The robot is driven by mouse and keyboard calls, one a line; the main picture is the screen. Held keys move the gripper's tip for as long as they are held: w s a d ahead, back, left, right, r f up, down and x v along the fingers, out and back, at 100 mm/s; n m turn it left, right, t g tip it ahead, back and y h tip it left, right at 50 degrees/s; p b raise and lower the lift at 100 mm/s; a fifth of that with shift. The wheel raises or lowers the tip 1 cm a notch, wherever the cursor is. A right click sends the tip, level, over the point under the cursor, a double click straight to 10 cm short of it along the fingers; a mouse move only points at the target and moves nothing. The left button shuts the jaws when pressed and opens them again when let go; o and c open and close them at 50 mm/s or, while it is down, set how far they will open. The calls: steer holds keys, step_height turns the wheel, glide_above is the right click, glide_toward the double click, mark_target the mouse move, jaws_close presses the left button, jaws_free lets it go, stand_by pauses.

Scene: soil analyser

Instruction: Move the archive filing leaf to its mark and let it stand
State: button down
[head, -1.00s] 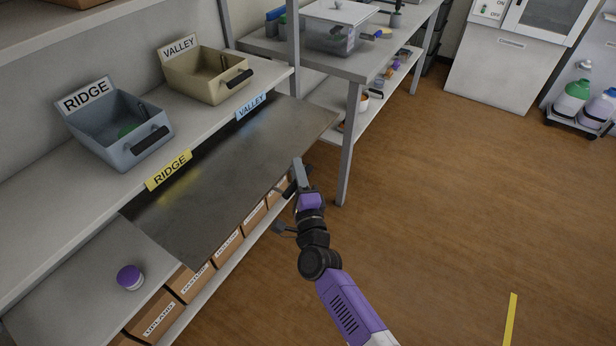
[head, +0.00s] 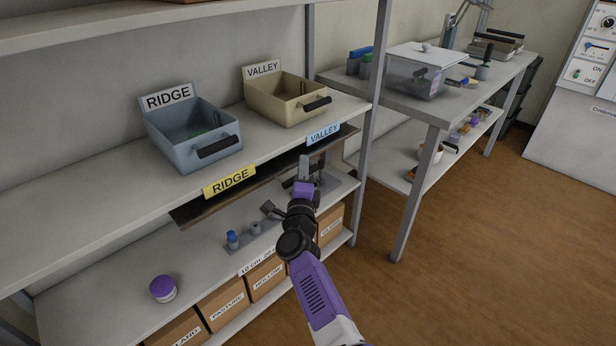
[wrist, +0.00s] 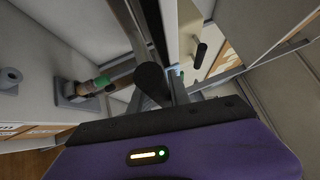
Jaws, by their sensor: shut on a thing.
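The filing leaf (head: 270,170) shows in the head view as a narrow dark strip just below the front edge of the upper shelf. Most of its face is hidden by that shelf. My gripper (head: 306,170) is at the leaf's front edge, below the blue VALLEY tag. In the wrist view my gripper (wrist: 176,88) is shut beside a black rounded handle (wrist: 150,82), which appears to belong to the leaf; the contact itself is partly hidden. I cannot make out a mark for the leaf.
Grey RIDGE bin (head: 190,135) and beige VALLEY bin (head: 285,98) stand on the shelf (head: 90,190) above. Below are a purple-lidded jar (head: 162,289), a blue-topped item (head: 232,240) and labelled boxes (head: 222,303). A table (head: 440,108) stands right; the floor there is clear.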

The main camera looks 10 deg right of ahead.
steer(key=shift+w+a+r, duration=0.1)
steer(key=shift+r, duration=0.45)
steer(key=c, duration=1.3)
jaws_free()
steer(key=shift+f, duration=0.15)
steer(key=shift+f, duration=0.2)
steer(key=shift+p+v, duration=1.7)
steer(key=shift+v, duration=2.2)
steer(key=shift+r, duration=0.15)
